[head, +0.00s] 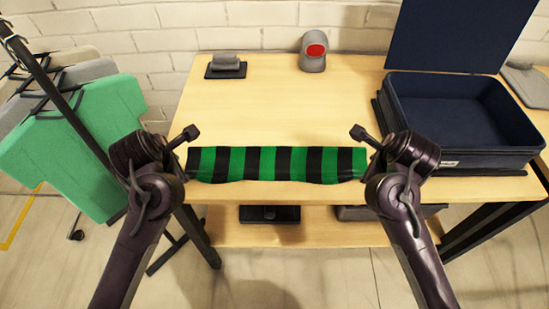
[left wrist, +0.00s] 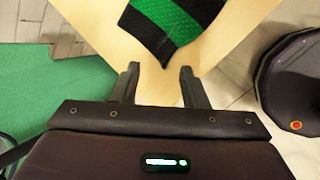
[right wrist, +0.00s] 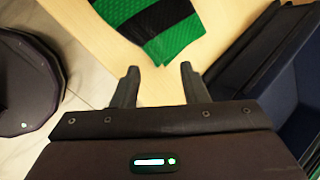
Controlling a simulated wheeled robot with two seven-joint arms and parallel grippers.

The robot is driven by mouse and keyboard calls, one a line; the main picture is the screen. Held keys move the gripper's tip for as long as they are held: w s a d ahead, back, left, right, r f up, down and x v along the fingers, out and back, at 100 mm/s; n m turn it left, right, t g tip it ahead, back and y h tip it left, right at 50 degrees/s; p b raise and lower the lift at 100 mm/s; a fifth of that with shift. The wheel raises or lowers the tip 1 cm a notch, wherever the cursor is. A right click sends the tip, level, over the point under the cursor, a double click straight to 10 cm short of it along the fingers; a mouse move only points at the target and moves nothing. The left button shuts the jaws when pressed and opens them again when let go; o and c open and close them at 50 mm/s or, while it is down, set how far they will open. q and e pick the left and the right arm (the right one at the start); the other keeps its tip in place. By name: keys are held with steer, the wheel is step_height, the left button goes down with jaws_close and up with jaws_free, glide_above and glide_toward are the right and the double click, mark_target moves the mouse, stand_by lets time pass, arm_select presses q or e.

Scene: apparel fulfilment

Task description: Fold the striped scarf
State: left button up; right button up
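The green and black striped scarf (head: 268,163) lies flat along the front edge of the table, with its long side running left to right and its front edge slightly wavy. My left gripper (left wrist: 160,72) is open and empty, just short of the scarf's left end (left wrist: 170,25). My right gripper (right wrist: 160,72) is open and empty, just short of the scarf's right end (right wrist: 155,25). In the head view both forearms flank the scarf, and the gripper fingers are hard to make out there.
An open dark blue box (head: 455,160) stands at the table's right. A grey device with a red face (head: 314,50) and a small grey stack (head: 226,64) stand at the back. A garment rack with a green garment (head: 75,140) is at the left. The wooden table (head: 270,115) behind the scarf is clear.

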arm_select(q)
steer(key=v, duration=0.4)
steer(key=shift+s, duration=0.5)
arm_select(e)
steer(key=v, duration=0.4)
steer(key=shift+s, duration=0.5)
